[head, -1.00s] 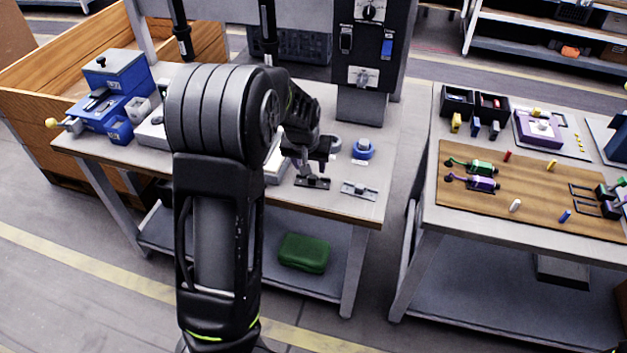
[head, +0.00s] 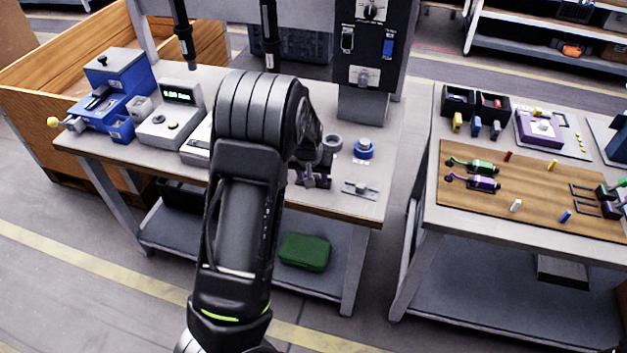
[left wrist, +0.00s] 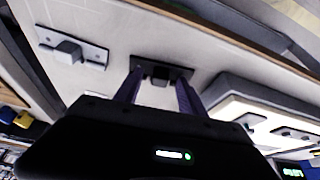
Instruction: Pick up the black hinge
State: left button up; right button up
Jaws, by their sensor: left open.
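The black hinge (left wrist: 160,72) lies flat on the left workbench, seen between the finger tips in the left wrist view. In the head view the hinge (head: 322,183) is mostly hidden behind my left gripper (head: 314,172). My left gripper (left wrist: 158,92) is open, with one purple-grey finger on either side of the hinge's middle block. I cannot tell whether the fingers touch it. My right gripper is not in view.
A silver hinge-like part (head: 360,190) lies to the right near the bench's front edge. A blue round part (head: 363,149) and a grey ring (head: 332,143) stand behind. A white tray with dark parts (left wrist: 265,115) lies close beside.

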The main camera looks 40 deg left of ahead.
pick_arm(q)
jog(key=shift+c, duration=0.2)
dwell(0.4)
grip_shut()
dwell(0.5)
